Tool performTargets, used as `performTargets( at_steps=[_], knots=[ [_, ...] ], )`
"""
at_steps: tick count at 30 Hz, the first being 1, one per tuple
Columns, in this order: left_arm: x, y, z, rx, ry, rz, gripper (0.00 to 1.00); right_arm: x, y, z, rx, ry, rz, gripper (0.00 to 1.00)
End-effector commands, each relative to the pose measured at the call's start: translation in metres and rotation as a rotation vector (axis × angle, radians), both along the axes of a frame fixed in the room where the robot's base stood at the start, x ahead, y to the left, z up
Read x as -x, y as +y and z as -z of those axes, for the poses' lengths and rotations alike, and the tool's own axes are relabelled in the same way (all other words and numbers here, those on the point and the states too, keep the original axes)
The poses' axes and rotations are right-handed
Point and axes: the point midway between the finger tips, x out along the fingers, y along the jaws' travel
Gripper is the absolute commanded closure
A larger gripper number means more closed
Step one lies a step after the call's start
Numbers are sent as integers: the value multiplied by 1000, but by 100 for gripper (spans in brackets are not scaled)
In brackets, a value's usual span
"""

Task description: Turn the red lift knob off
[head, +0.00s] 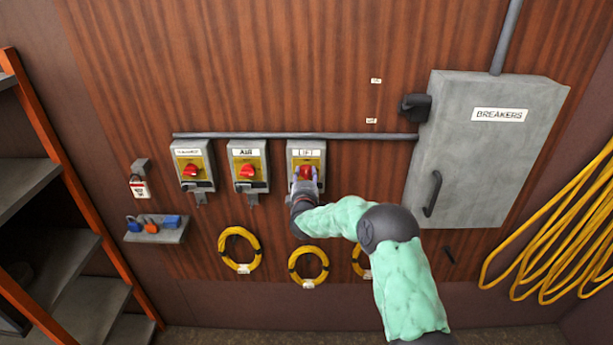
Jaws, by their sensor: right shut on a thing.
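The red lift knob (306,172) is on the yellow face of the rightmost of three grey switch boxes, under a label reading LIFT (306,153). My right gripper (305,183) reaches up to it from below and is shut on the knob. The fingers hide the lower part of the knob, so its exact angle is hard to tell. My right arm comes in from the lower right. My left gripper is not in view.
A grey breaker box (475,150) is to the right. A small shelf with padlocks (158,238), yellow coils (238,268) and steel shelving (60,270) are around.

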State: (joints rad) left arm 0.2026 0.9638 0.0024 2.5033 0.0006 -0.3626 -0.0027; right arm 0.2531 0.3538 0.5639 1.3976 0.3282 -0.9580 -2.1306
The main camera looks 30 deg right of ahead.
Motion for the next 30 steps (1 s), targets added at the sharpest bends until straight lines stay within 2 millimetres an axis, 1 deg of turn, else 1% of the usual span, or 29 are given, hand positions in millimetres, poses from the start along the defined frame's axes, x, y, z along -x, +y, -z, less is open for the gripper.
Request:
performTargets(
  at_steps=[1,8,9,10,11,23,26,30],
  knots=[
    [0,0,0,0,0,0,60,-3,2,-9,8,-14,-5,86],
    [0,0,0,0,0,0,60,-3,2,-8,8,-13,-6,86],
    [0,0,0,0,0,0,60,-3,2,-8,8,-13,-6,45],
    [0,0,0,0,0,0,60,-3,2,-8,8,-13,-6,36],
    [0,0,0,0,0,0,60,-3,2,-8,7,-12,-6,32],
    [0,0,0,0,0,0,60,2,3,-1,1,-2,-3,32],
    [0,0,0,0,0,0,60,10,8,-2,1,-4,-3,32],
    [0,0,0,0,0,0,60,30,22,-2,2,-2,-5,32]
  ],
)
